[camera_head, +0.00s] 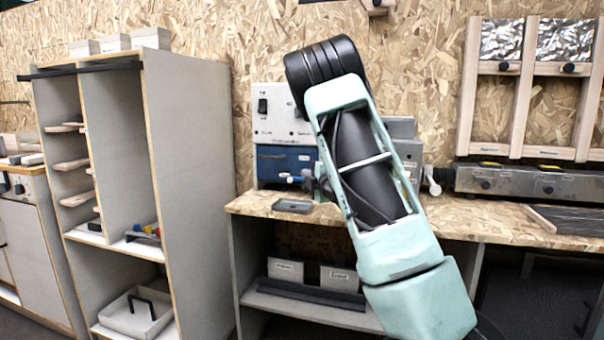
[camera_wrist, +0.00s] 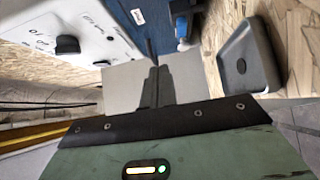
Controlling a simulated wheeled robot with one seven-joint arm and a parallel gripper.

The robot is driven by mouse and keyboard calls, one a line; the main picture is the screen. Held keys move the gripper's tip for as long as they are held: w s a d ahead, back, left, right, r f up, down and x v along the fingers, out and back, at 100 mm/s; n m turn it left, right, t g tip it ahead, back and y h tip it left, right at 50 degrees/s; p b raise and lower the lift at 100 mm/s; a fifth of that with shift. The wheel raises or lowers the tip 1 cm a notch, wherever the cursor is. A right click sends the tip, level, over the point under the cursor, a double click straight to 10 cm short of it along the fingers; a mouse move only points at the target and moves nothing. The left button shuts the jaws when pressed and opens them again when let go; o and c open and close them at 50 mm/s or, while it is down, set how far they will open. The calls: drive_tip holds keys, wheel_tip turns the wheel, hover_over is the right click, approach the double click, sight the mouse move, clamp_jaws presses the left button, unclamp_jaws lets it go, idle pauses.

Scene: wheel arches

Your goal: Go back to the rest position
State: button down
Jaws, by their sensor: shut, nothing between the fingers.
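My gripper (camera_wrist: 154,72) shows in the wrist view as narrow dark fingers, shut with nothing between them. It is in front of a light grey panel and near the blue part (camera_wrist: 175,35) of a machine. In the head view my pale green and black arm rises over the workbench (camera_head: 495,222) and leans up to the left. The gripper itself is mostly hidden behind the arm there.
A grey machine with a black knob (camera_head: 262,106) stands at the bench back; its knob (camera_wrist: 68,45) is close in the wrist view. A small dark tray (camera_head: 292,206) lies on the bench; it also shows in the wrist view (camera_wrist: 245,60). A tall shelf unit (camera_head: 190,150) stands left.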

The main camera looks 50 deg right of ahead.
drive_tip(key=shift+s+a, duration=0.3)
drive_tip(key=shift+s, duration=0.35)
